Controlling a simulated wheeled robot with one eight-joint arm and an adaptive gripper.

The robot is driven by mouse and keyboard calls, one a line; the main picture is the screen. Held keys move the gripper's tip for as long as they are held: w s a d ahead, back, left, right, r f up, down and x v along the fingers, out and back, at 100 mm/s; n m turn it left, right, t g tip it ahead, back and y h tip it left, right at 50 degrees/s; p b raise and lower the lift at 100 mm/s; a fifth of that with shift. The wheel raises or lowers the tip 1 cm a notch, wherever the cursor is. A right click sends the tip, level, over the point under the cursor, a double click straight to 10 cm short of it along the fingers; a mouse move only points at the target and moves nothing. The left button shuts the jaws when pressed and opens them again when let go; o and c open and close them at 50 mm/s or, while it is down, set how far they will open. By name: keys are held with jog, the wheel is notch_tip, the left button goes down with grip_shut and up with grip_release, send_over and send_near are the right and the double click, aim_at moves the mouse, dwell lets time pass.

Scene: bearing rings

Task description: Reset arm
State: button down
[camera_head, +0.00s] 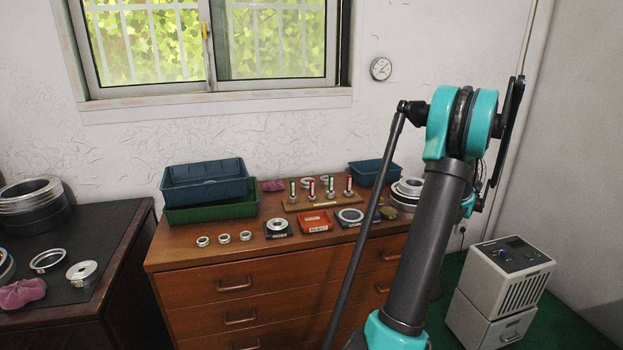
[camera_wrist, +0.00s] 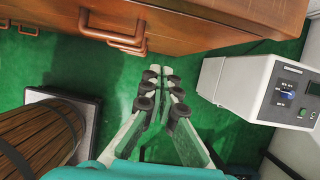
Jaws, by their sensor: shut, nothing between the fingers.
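My gripper (camera_wrist: 160,75) shows in the wrist view with its fingertips together and nothing between them. It hangs over the green floor in front of the wooden drawer cabinet (camera_wrist: 215,22), with the drawer handles just beyond the fingertips. In the head view my teal and grey arm stands at the right, in front of the cabinet (camera_head: 240,288), and its gripper end is out of sight.
The cabinet top bears small rings (camera_head: 224,238), a red tray (camera_head: 314,221), blue (camera_head: 205,190) and green bins. A white machine (camera_head: 500,290) stands at right, also in the wrist view (camera_wrist: 262,88). A dark table (camera_head: 60,260) stands left. Open floor lies between.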

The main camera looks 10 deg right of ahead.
jog(key=s+a+r+n, duration=0.25)
jog(key=a+n, duration=0.55)
jog(key=a, duration=0.5)
jog(key=s+a+r+n, duration=0.1)
jog(key=a+r+n, duration=0.2)
jog(key=a+n, duration=0.7)
jog(key=s+a+f+n, duration=0.2)
jog(key=s+a+n, duration=0.6)
jog(key=a, duration=0.3)
jog(key=s+a+f+n, duration=0.2)
jog(key=s+a+n, duration=0.7)
jog(key=s+a, duration=0.1)
jog(key=shift+a, duration=0.7)
